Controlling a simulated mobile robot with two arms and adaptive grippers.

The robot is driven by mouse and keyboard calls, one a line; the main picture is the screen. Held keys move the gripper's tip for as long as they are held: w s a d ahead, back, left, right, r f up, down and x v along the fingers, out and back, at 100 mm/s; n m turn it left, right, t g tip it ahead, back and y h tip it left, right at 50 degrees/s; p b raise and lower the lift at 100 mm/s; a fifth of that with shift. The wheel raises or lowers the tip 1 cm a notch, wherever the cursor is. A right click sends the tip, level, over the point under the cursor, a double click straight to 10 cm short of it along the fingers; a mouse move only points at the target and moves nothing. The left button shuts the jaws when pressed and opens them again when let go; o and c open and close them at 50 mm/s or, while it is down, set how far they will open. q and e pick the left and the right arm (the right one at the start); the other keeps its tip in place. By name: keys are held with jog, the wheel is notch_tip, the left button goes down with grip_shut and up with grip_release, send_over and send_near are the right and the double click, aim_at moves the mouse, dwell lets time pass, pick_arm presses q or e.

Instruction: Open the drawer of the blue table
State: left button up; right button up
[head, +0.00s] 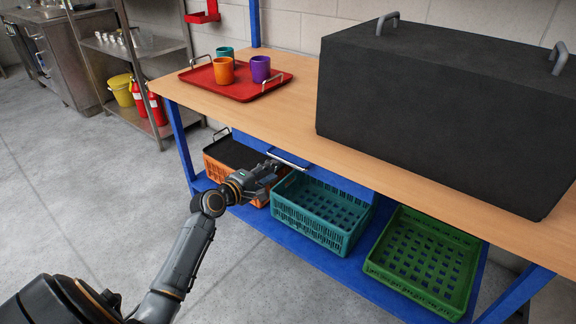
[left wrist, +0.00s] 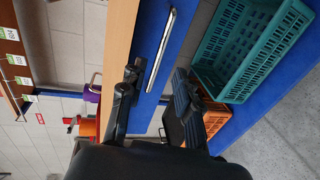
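The blue table (head: 178,142) has a wooden top, with a blue drawer (head: 340,184) under its front edge. The drawer looks closed, its front close under the tabletop. Its silver bar handle (head: 288,157) shows just beyond my left gripper (head: 273,168). In the left wrist view, my left gripper (left wrist: 158,84) has its two dark fingers apart, one on each side of the handle (left wrist: 161,48). The handle's near end lies in the gap between them, and I see no contact. The drawer front (left wrist: 152,75) is behind the handle. My right gripper is not in view.
A red tray (head: 240,92) with several cups and a large dark box (head: 430,110) stand on the tabletop. On the lower shelf are an orange crate (head: 222,173), a teal crate (head: 318,222) and a green crate (head: 420,262). The floor in front is clear.

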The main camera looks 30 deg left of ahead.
aim_at(287, 163)
pick_arm(q)
jog(key=b+x, duration=0.1)
jog(key=x, duration=0.7)
jog(key=shift+f+b, duration=0.1)
jog(key=shift+b, duration=0.2)
jog(key=shift+w, duration=0.5)
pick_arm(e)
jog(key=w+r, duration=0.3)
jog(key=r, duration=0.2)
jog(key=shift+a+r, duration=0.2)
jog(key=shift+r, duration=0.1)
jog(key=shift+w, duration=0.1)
pick_arm(q)
jog(key=shift+f, duration=0.1)
grip_shut()
